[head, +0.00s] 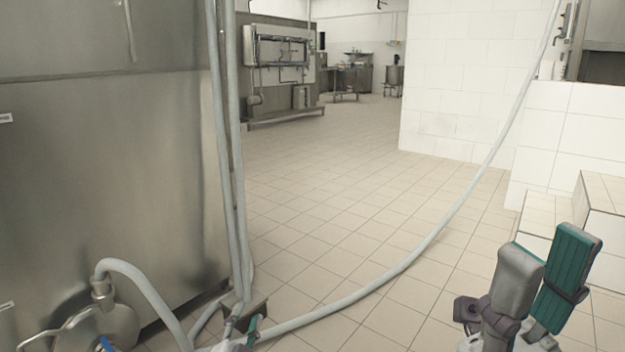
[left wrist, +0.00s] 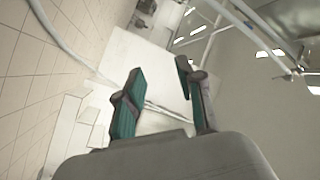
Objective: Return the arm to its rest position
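My left gripper (head: 242,326) shows only in part at the bottom edge of the head view, just left of the middle, near the lower hoses. In the left wrist view its two teal-padded fingers (left wrist: 162,100) stand apart with nothing between them. My right gripper (head: 548,258) is at the lower right of the head view, pointing up, with one grey finger back and one teal pad showing. Its fingertips are apart and I see nothing held between them. Most of both arms is out of view.
A large steel tank (head: 110,180) fills the left side, with a round hatch (head: 95,325) low down. A pale hose (head: 400,265) sags across the middle. White tiled steps (head: 605,195) stand at the right. The tiled floor (head: 340,195) beyond is clear.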

